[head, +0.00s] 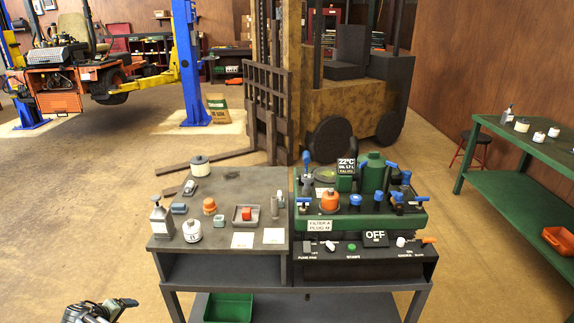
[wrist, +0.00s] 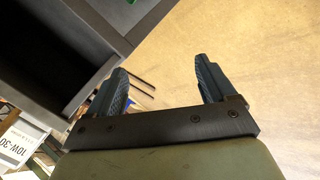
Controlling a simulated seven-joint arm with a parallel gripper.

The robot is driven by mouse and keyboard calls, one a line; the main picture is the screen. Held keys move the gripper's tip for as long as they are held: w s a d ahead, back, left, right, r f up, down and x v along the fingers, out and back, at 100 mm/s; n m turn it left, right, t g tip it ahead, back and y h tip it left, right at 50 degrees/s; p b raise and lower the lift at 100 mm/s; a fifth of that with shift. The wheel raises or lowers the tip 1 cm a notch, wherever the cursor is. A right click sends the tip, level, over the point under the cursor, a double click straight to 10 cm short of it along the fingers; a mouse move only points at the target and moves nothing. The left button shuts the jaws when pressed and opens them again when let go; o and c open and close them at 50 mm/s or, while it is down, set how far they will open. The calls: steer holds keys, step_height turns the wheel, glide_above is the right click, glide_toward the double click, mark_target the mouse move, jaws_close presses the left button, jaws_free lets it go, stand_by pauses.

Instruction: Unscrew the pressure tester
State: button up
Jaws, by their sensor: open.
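My gripper (head: 122,306) is low at the bottom left of the head view, left of the workbench and apart from it. In the wrist view its two dark fingers (wrist: 165,78) stand wide apart with nothing between them. A green test rig (head: 400,222) stands on the right half of the bench. It carries an orange fitting (head: 330,201), blue-handled fittings (head: 397,198), a green cylinder (head: 374,172) and a dark display reading 22°C (head: 346,166). I cannot tell which of these parts is the pressure tester. The wrist view shows none of them.
The grey bench top (head: 235,187) holds a pump bottle (head: 161,217), white jars (head: 192,230), an orange-capped item (head: 209,206) and a small tray (head: 245,216). A control panel reading OFF (head: 376,237) fronts the rig. A forklift (head: 345,85) stands behind. The floor (head: 95,220) left of the bench is clear.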

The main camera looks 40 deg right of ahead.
steer(key=w+a+r+m+t, duration=0.2)
steer(key=w+r, duration=0.8)
steer(key=r, duration=0.5)
steer(key=w+d+r+m+g+h, duration=0.15)
steer(key=w+d+r+m, duration=0.25)
steer(key=d+r, duration=0.75)
steer(key=w+d+r+m+g, duration=0.3)
steer(key=d+r, duration=0.5)
steer(key=d, duration=0.7)
step_height(320, 180, up, 3)
steer(key=m+g+y, duration=0.2)
steer(key=m+y, duration=0.6)
steer(key=m, duration=0.4)
glide_above(308, 175)
step_height(308, 175, down, 13)
steer(key=shift+s+a+f, duration=0.1)
steer(key=shift+a, duration=0.05)
steer(key=shift+n, duration=0.3)
